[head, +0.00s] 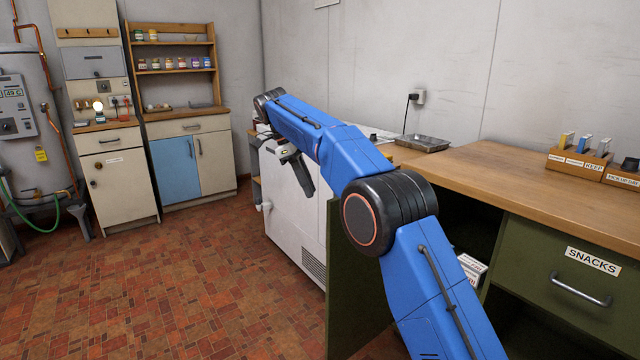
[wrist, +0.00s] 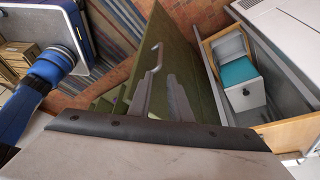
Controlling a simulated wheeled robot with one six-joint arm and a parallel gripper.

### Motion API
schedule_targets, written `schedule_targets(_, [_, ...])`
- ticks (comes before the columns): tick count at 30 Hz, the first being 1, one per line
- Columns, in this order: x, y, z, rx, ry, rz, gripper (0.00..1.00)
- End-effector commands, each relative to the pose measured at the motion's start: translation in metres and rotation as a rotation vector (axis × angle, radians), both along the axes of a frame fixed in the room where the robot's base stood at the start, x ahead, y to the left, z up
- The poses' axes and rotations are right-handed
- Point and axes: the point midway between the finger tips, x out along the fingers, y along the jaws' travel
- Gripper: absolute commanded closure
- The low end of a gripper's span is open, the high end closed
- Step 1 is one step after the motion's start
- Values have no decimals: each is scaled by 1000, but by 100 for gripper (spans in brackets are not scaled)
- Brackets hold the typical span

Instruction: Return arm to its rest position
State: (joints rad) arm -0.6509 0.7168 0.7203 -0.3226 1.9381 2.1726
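My blue arm reaches up and left from the lower right of the head view, bends at a black joint and extends over the counter side toward the white cabinet. My gripper (head: 300,172) hangs at its far end, pointing down in front of the white cabinet, away from the floor. It looks small and dark there, and the gap between its fingers is not clear. In the wrist view grey finger-like parts (wrist: 165,97) stand beyond the broad grey gripper body, near a metal handle on a green panel. I see nothing held.
A wooden counter (head: 530,165) with a green drawer front (head: 555,265) labelled SNACKS stands right. A metal tray (head: 423,143) lies on it. The white cabinet (head: 291,215) is close under my arm. An open drawer (wrist: 250,75) holds a white and teal box. The tiled floor at left is clear.

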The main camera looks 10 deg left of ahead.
Motion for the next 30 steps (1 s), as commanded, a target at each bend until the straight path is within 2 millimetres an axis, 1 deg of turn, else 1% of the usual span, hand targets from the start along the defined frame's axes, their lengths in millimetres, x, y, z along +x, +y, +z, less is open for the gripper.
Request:
schedule_targets(5, [-5, -35, 22, 28, 18, 73, 82])
schedule_targets(10, [-18, -82, 45, 68, 46, 194, 82])
schedule_targets(14, [-31, -117, 59, 97, 63, 287, 82])
schedule_targets(15, [-36, -129, 63, 105, 67, 315, 82])
schedule_targets(21, [-66, -182, 78, 141, 82, 458, 82])
schedule_targets(26, [-95, -222, 84, 164, 87, 570, 82])
schedule_targets(30, [-123, -255, 86, 180, 87, 669, 82])
